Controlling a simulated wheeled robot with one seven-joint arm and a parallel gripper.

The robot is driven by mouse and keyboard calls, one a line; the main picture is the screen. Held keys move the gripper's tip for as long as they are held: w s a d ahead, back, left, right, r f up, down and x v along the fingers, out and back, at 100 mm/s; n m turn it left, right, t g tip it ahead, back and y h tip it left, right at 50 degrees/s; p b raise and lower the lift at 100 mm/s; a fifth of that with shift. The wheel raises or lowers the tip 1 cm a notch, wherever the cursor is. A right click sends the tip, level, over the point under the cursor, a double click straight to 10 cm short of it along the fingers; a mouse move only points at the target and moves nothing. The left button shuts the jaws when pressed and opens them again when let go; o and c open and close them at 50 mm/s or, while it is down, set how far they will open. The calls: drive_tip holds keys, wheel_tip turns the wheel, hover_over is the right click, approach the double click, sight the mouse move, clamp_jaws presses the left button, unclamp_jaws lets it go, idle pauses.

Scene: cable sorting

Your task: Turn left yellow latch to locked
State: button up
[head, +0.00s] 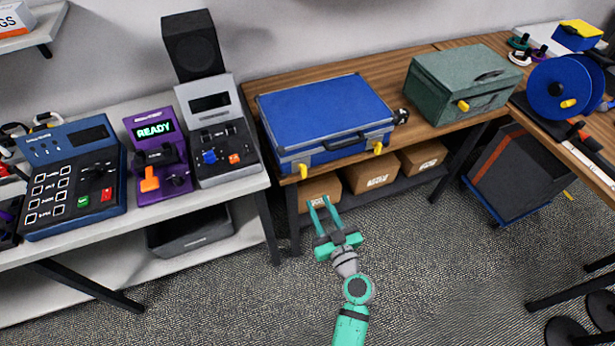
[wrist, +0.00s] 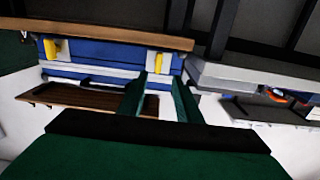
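A blue case (head: 325,108) with silver edges and a dark handle stands closed on the wooden bench. Its left yellow latch (head: 303,170) and right yellow latch (head: 377,148) are on the front face, both roughly upright in the head view. In the wrist view, which looks upside down, the left latch (wrist: 154,58) is at centre just beyond a fingertip, and the right latch (wrist: 51,48) is at upper left. My gripper (head: 321,202) is open and empty, in front of and below the case's left front, apart from the latch. Its fingers (wrist: 160,88) also show in the wrist view.
A green metal box (head: 462,84) with its own yellow latch stands right of the case. Cardboard boxes (head: 370,172) sit on the shelf below. A left table (head: 235,188) holds control devices. The floor (head: 430,260) around my arm is clear.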

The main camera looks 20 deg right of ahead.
sight(305, 173)
drive_tip(key=w, duration=1.1)
drive_tip(key=shift+r, duration=0.3)
drive_tip(key=shift+w, duration=0.1)
clamp_jaws()
